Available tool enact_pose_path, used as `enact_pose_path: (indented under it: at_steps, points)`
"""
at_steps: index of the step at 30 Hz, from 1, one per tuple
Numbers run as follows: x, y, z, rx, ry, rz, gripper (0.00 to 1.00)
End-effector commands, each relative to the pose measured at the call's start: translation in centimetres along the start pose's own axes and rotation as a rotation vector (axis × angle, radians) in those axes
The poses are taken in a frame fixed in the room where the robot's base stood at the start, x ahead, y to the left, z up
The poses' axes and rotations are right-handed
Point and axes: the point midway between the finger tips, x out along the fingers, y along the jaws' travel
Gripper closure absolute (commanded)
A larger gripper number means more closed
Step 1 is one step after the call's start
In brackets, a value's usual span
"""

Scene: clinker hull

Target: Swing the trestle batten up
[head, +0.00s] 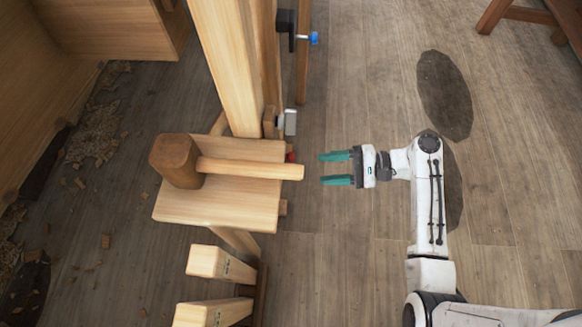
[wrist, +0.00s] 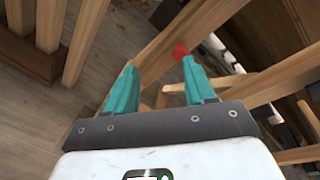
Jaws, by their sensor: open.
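My gripper (head: 321,169) is open and empty, its two teal fingers pointing left toward a wooden trestle (head: 215,203). A clear gap lies between the fingertips and the trestle. A small red part (head: 291,157) shows at the trestle's right side, partly hidden under a mallet handle. In the wrist view the red part (wrist: 180,52) appears just beyond the right fingertip, against a diagonal wooden bar (wrist: 205,25). My open fingers (wrist: 160,64) also show there, with nothing between them. I cannot tell for sure which bar is the batten.
A wooden mallet (head: 177,160) lies on the trestle top, its handle overhanging the right edge. A long plank (head: 228,65) runs behind, near a blue-handled clamp (head: 300,38). Wooden blocks (head: 220,264) stand in front. Shavings (head: 95,135) litter the left floor. Floor around my gripper is clear.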

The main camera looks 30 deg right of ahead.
Motion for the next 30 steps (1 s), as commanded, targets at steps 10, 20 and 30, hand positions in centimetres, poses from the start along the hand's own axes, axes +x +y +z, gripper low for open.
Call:
enact_pose_path:
  at_steps: [10,20,30]
  points:
    - [-0.4,-1.1,-2.6,0.097,-0.071,-0.187,0.46]
    - [4.7,-1.9,-2.2,0.094,-0.073,-0.185,0.46]
    - [9.2,-2.9,-1.9,0.095,-0.07,-0.185,0.46]
